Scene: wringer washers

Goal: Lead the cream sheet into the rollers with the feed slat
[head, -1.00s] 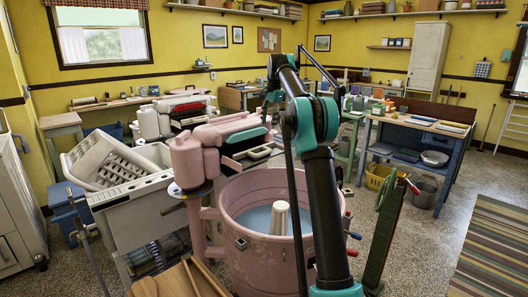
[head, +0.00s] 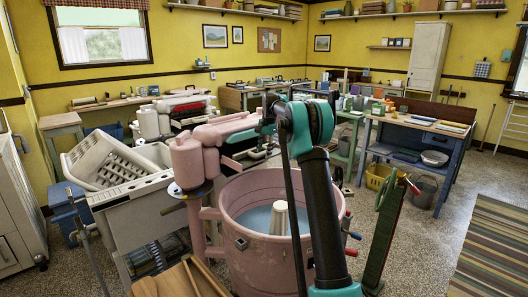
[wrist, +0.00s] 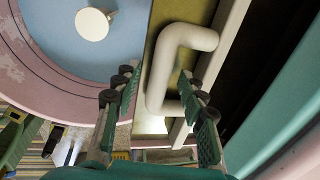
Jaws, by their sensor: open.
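The pink wringer head (head: 225,128) stands over the left rim of a pink tub (head: 245,200) in the head view. In the wrist view, a cream, bent, C-shaped handle (wrist: 188,38) lies beside a long pale bar (wrist: 226,50); I take these for the feed slat, but cannot be sure. My gripper (wrist: 158,72) is open, with its fingers on either side of the handle's lower part; contact cannot be told. In the head view my arm hides most of the gripper. I cannot make out the cream sheet or the rollers.
The tub holds blue water and a pale agitator (head: 279,218). A ribbed washboard-like tray (head: 118,160) lies at the left. A blue workbench (head: 415,145) stands at the right, and a striped rug (head: 492,250) covers open floor.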

